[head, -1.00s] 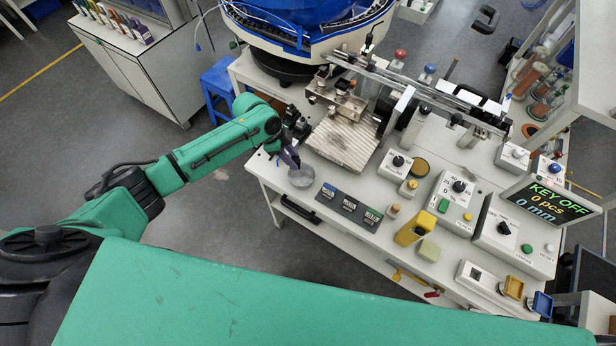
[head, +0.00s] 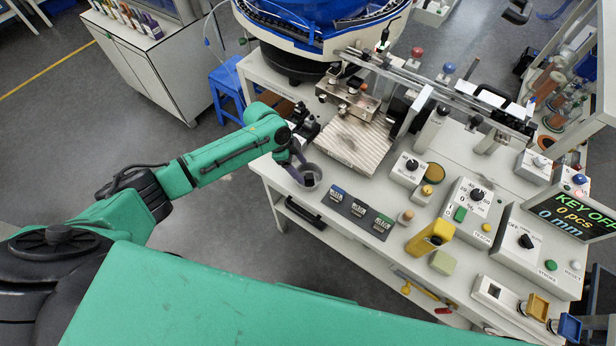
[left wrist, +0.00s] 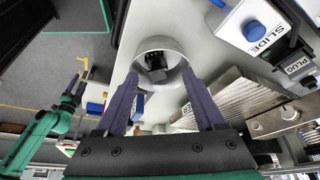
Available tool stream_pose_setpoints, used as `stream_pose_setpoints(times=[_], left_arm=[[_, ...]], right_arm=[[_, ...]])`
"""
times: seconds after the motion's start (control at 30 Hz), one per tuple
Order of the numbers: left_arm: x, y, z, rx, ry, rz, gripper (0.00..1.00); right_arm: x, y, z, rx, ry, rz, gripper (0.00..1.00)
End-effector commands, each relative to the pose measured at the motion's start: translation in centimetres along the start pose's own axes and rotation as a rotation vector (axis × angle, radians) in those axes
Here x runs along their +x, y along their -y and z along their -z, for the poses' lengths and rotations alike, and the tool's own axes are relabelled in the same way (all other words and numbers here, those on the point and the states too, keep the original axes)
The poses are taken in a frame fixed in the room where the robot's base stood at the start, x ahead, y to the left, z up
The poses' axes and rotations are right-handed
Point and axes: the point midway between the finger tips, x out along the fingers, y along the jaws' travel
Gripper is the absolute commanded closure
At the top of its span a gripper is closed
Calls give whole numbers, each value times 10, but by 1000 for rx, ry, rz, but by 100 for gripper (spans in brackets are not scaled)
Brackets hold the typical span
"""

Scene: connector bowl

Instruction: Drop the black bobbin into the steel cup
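The steel cup (head: 312,181) stands near the left edge of the white workbench, beside the ribbed metal plate. It also shows in the left wrist view (left wrist: 172,47) as a round grey rim seen from above. A small black object (left wrist: 156,62), which looks like the black bobbin, lies inside the cup. My left gripper (head: 301,167) is right at the cup. In the left wrist view my left gripper (left wrist: 160,76) has its two fingers well apart, with their tips at the two sides of the cup's near rim and nothing held between them. My right gripper is out of view.
The ribbed metal plate (head: 350,143) is just right of the cup. Control boxes, a yellow block (head: 430,237) and a tilted display (head: 570,210) fill the bench further right. Open floor is on the left.

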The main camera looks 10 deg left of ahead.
Motion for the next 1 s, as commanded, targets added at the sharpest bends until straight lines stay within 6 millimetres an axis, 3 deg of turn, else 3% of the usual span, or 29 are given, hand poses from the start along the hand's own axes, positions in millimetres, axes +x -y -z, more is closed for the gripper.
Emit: stream_pose_setpoints(times=[0.17, 0.27, 0.7, 0.83, 1.0], left_arm=[[-4, 0, 0, 0, 0, 0, 29], [-17, 1, -1, -1, -2, 2, 29], [-131, 1, -1, 0, 2, 3, 29], [-144, 0, -1, 0, 1, 0, 29], [-146, 0, 0, 0, 0, -1, 29]], right_arm=[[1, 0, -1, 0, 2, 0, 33], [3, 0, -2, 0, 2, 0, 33], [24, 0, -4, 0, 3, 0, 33], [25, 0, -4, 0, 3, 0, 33], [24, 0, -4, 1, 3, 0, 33]])
